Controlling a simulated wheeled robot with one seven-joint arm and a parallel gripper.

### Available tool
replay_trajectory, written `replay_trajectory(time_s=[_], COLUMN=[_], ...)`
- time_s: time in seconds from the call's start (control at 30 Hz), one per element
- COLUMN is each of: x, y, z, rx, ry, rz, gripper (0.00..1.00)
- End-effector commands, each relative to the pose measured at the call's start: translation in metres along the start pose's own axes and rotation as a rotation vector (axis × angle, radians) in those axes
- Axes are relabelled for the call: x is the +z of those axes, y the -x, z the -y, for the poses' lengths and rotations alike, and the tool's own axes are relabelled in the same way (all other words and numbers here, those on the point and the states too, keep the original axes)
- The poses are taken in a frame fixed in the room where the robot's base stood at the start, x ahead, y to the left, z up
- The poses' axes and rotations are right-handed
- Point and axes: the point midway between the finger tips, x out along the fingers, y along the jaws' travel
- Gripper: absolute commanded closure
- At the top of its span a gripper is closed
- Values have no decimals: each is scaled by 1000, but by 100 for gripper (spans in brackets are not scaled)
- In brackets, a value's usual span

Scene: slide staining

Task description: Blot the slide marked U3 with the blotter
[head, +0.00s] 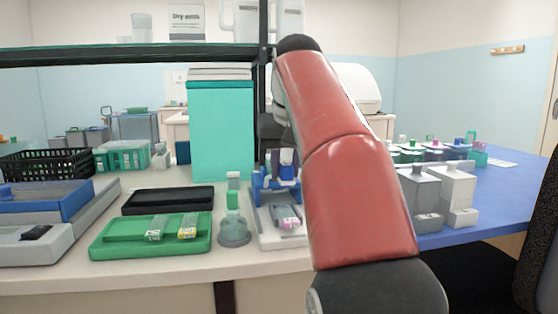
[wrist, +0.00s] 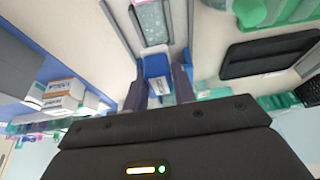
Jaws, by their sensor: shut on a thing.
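My gripper (wrist: 157,88) is shut on a small blue block with a pale part, which seems to be the blotter (wrist: 156,66). In the head view the blotter (head: 287,157) shows beside my arm, above the back of a white tray (head: 266,236). A slide with a pink label (head: 289,223) lies in that tray, in front of the blotter and apart from it. It also shows in the wrist view (wrist: 152,22). Two more slides, one white-labelled (head: 155,232) and one yellow-labelled (head: 187,230), lie on a green tray (head: 115,238). I cannot read which is U3.
A green-capped bottle (head: 234,226) stands between the two trays. A black tray (head: 168,199) lies behind the green tray. A tall teal box (head: 222,130) stands behind. White and grey boxes (head: 456,190) stand to the right, on a blue surface (head: 510,195).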

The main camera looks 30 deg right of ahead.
Motion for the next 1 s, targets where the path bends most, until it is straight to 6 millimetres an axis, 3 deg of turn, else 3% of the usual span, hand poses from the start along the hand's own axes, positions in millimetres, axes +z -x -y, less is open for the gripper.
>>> replay_trajectory(time_s=[0.4, 1.0], x=[16, 19], y=[-39, -45], z=[0, 0], rx=[0, 0], ry=[0, 0], rz=[0, 0], gripper=[90, 90])
